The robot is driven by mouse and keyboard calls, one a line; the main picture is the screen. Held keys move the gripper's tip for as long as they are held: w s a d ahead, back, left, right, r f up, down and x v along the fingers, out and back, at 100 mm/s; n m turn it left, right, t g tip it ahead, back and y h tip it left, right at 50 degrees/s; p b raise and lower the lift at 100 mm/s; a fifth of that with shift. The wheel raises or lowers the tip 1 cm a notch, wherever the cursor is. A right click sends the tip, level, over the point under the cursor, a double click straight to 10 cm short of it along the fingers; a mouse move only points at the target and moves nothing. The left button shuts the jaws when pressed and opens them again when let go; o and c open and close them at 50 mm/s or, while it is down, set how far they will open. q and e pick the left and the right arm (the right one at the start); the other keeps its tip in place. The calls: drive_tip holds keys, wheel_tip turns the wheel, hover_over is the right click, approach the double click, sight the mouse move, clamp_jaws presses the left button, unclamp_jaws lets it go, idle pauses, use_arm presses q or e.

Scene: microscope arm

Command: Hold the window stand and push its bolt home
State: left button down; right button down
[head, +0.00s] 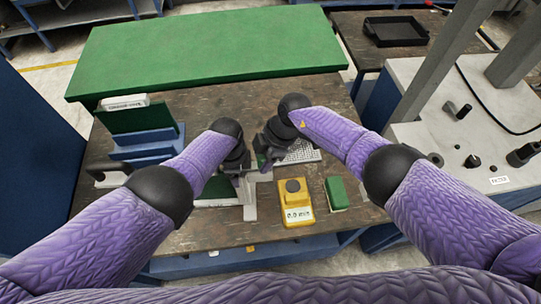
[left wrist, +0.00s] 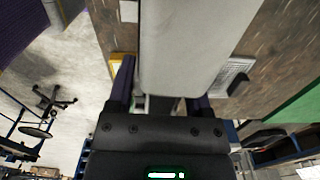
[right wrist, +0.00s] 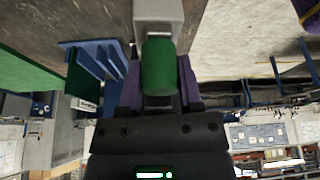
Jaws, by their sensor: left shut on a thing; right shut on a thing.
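The window stand (head: 249,200) is a pale grey upright piece on the wooden table, partly hidden by my arms. In the left wrist view its broad grey body (left wrist: 185,50) runs between the fingers of my left gripper (left wrist: 162,100), which is shut on it. In the right wrist view a green knob (right wrist: 158,66), seemingly the bolt's end, sits against a pale grey block of the stand (right wrist: 158,14). My right gripper (right wrist: 160,92) is shut on this knob. In the head view both grippers are close together at the stand.
A yellow meter (head: 296,215) and a green block (head: 336,193) lie right of the stand. A blue rack (head: 147,142) stands at the left. A green-topped table (head: 205,50) is at the back.

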use_arm(q)
drive_tip(key=shift+d, duration=0.15)
use_arm(e)
drive_tip(key=shift+c, duration=1.3)
unclamp_jaws()
drive_tip(key=shift+r, duration=0.15)
drive_tip(key=v, duration=1.1)
drive_tip(key=shift+r, duration=0.35)
drive_tip(key=shift+w+d, duration=0.15)
